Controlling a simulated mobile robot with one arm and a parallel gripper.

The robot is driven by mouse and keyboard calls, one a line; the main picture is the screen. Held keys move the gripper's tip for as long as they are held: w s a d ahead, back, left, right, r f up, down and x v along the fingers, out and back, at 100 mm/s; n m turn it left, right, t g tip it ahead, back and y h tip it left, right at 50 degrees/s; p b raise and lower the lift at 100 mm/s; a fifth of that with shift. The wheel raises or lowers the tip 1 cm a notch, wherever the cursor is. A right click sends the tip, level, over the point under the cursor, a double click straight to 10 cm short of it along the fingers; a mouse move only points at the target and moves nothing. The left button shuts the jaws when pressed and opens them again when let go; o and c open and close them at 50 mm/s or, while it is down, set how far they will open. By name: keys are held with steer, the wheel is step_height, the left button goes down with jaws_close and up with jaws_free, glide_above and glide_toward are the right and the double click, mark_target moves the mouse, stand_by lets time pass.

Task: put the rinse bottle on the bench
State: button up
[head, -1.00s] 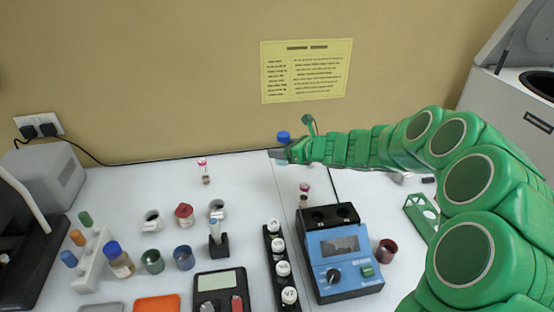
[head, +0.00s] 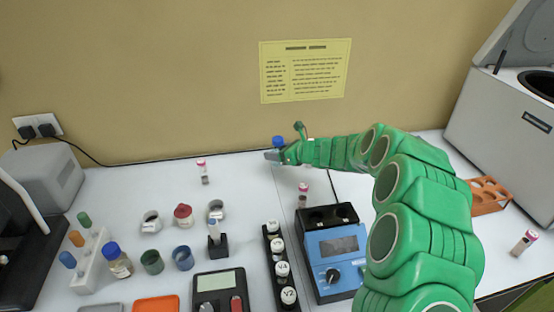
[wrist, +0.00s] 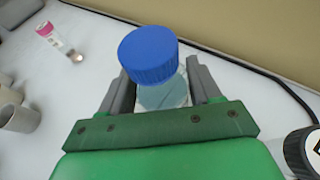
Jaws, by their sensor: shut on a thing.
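The rinse bottle (wrist: 162,92) is a clear bottle with a blue screw cap, held between the two grey fingers of my gripper (wrist: 160,95) in the wrist view. In the head view its blue cap (head: 278,141) shows above my gripper (head: 282,155), near the back of the white bench (head: 130,205). My gripper is shut on the bottle. The bottle's lower part is hidden by the gripper, so I cannot tell whether its base touches the bench.
A small vial (head: 203,172) with a red and white cap stands left of the gripper, and another vial (head: 303,194) stands in front. A blue instrument (head: 335,250) and a row of white-capped vials (head: 281,268) are nearer. The back bench strip between has free room.

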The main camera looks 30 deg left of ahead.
steer(key=shift+w+a+f, duration=0.2)
steer(key=shift+f, duration=1.6)
steer(key=o, duration=1.2)
steer(key=shift+f, duration=0.1)
steer(key=shift+c, duration=0.2)
steer(key=shift+d+r, duration=0.25)
steer(key=w+v, duration=0.1)
steer(key=v, duration=1)
steer(key=shift+s+d, duration=0.25)
steer(key=shift+s, duration=0.25)
steer(key=shift+r, duration=0.1)
